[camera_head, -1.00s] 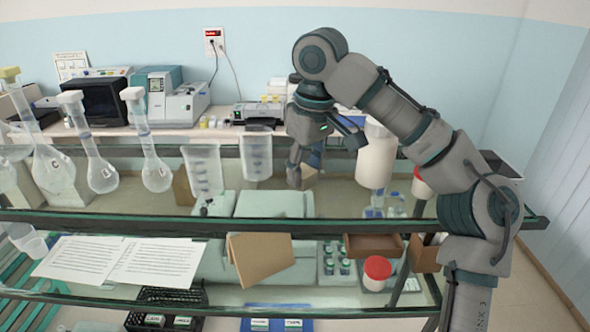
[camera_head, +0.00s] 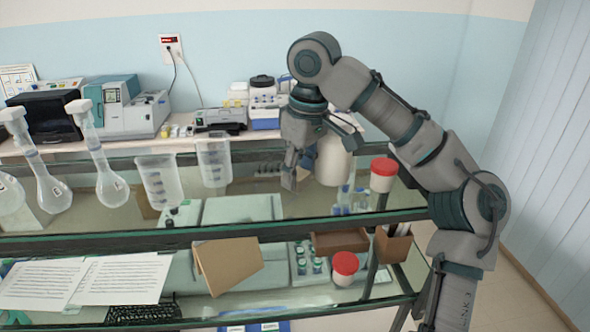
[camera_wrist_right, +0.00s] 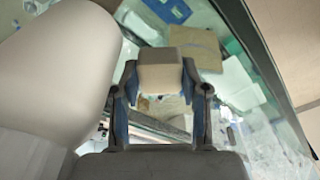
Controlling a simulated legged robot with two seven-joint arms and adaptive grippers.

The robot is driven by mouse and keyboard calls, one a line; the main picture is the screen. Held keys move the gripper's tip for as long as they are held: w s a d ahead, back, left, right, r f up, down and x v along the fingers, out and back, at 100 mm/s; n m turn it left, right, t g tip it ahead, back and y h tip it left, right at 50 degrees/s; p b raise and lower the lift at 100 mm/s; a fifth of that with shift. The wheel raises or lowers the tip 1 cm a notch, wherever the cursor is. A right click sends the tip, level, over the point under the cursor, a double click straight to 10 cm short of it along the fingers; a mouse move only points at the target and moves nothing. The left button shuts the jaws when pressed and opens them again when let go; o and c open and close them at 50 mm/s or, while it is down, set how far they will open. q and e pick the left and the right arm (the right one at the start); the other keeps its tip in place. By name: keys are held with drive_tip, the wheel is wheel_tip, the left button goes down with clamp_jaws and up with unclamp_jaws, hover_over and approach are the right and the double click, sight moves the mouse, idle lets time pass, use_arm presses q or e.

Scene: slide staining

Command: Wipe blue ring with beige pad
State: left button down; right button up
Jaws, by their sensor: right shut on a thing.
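My right gripper (camera_head: 290,172) is over the upper glass shelf, fingers pointing down. In the right wrist view, its two fingers (camera_wrist_right: 160,95) are shut on a beige block-shaped pad (camera_wrist_right: 162,70). In the head view the pad is largely hidden by the gripper. I cannot make out a blue ring for certain in either view. A blue item (camera_wrist_right: 168,10) shows at the top of the wrist view, but its shape is unclear. My left gripper is not in view.
A large white bottle (camera_head: 333,162) stands right beside my right gripper. A red-lidded jar (camera_head: 383,175) is further right. Beakers (camera_head: 160,182) and long-necked flasks (camera_head: 105,170) stand to the left. A brown board (camera_head: 228,266), papers (camera_head: 85,284) and another red-lidded jar (camera_head: 345,268) are on the lower level.

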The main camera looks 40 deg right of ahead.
sight(256, 188)
drive_tip(key=shift+w+a, duration=0.45)
drive_tip(key=shift+a, duration=0.3)
drive_tip(key=shift+w+a, duration=0.5)
drive_tip(key=shift+a, duration=0.25)
drive_tip(key=shift+w+a, duration=0.45)
drive_tip(key=shift+a, duration=0.3)
drive_tip(key=shift+w+a, duration=0.85)
drive_tip(key=shift+a, duration=0.2)
drive_tip(key=shift+s+r, duration=0.1)
wheel_tip(256, 188, up, 4)
drive_tip(key=shift+r, duration=0.95)
drive_tip(key=shift+a, duration=0.1)
